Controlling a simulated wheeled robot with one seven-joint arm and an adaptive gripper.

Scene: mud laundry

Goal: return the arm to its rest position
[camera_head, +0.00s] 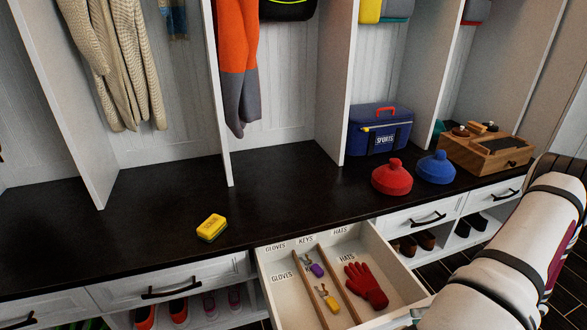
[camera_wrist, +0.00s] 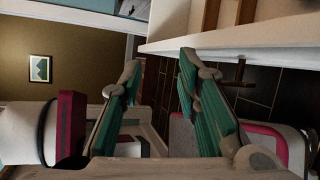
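My gripper (camera_wrist: 160,64) shows in the wrist view with its two teal fingers apart and nothing between them. In the head view my white arm (camera_head: 510,270) reaches in from the right edge down to the bottom. The open drawer (camera_head: 272,290) has labelled compartments. A red glove (camera_head: 366,284) lies in its right part. Keys with a purple tag (camera_head: 317,270) and keys with a yellow tag (camera_head: 331,303) lie in the middle part.
A drawer edge (camera_wrist: 230,40) is close above the fingers in the wrist view.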

